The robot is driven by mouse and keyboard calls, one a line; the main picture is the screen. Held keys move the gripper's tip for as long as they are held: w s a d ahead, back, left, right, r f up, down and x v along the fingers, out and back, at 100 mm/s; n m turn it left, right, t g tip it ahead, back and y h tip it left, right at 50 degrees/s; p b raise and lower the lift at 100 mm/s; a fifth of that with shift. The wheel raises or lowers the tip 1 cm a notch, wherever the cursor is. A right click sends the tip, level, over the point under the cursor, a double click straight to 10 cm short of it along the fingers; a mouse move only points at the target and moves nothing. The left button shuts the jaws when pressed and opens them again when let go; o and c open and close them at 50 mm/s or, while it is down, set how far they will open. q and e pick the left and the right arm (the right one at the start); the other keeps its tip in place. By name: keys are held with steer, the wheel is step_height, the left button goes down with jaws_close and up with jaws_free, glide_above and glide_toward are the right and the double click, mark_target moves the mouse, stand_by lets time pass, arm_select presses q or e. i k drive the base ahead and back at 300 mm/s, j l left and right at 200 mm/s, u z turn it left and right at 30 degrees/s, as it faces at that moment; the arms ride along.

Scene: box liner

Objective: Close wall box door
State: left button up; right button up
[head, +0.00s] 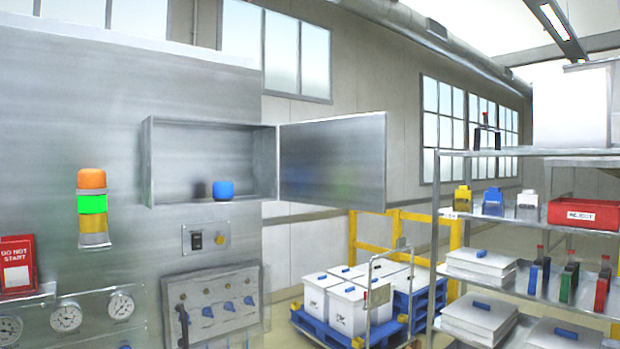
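The wall box (170,160) is a shallow metal cabinet on the grey metal panel at the left of the head view. Its door (333,162) is hinged on the box's right edge and stands wide open, swung out to the right. A blue rounded object (223,190) sits on the box floor near the front, with a dark shape beside it that may be its reflection. Neither gripper is in view.
Below the box are a switch plate (207,238) and a control panel with blue knobs (210,305). A signal light (92,208) and gauges (66,316) are at left. A shelf rack (505,153) stands at right. White boxes (345,308) sit on a blue pallet behind.

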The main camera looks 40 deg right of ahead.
mark_target(337, 161)
steer(key=l+u, duration=0.1)
steer(key=l, duration=0.85)
steer(key=l+u, duration=0.15)
steer(key=l, duration=0.85)
steer(key=l+u, duration=0.1)
steer(key=l, duration=0.85)
steer(key=k+l+u, duration=0.15)
steer(key=l, duration=0.8)
steer(key=k, duration=0.45)
